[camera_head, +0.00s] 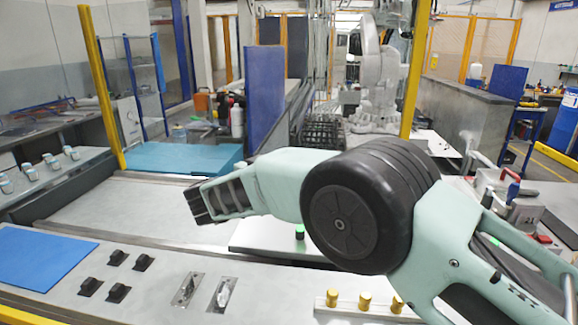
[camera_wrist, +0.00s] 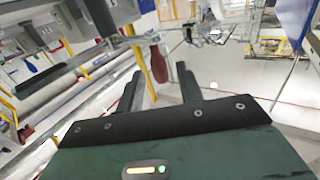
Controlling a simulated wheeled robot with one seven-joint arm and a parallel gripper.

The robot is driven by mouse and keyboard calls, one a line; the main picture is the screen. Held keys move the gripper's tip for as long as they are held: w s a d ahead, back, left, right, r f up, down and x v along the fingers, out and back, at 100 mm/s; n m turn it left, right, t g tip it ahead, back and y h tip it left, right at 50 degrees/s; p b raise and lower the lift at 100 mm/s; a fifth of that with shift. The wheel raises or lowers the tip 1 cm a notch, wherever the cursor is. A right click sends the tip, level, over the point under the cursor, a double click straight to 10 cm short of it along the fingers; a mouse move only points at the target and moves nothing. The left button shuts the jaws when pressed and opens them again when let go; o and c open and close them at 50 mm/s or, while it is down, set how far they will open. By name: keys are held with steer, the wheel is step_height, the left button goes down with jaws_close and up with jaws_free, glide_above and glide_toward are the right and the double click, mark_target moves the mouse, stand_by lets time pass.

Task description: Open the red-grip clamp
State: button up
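A dark red grip (camera_wrist: 158,63) on a thin metal lever shows in the wrist view. It hangs from a metal bar at the upper middle and appears between my fingertips in the picture. I cannot tell how far beyond the fingers it is. My gripper (camera_wrist: 159,70) is open, with its two black fingers apart and nothing seen held. In the head view my gripper (camera_head: 217,201) is at the left end of my arm, above the grey bench. The red grip cannot be made out near it there.
The grey bench (camera_head: 150,265) carries black knobs (camera_head: 117,292), two metal toggle plates (camera_head: 222,295) and brass-coloured pegs (camera_head: 364,301). A blue mat (camera_head: 40,257) lies at left. A grey box (camera_head: 508,207) with red and blue items stands at right, partly behind my arm.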

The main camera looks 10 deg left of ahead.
steer(key=b+v, duration=0.3)
steer(key=v, duration=1.1)
steer(key=shift+s+a, duration=0.25)
steer(key=shift+s, duration=0.05)
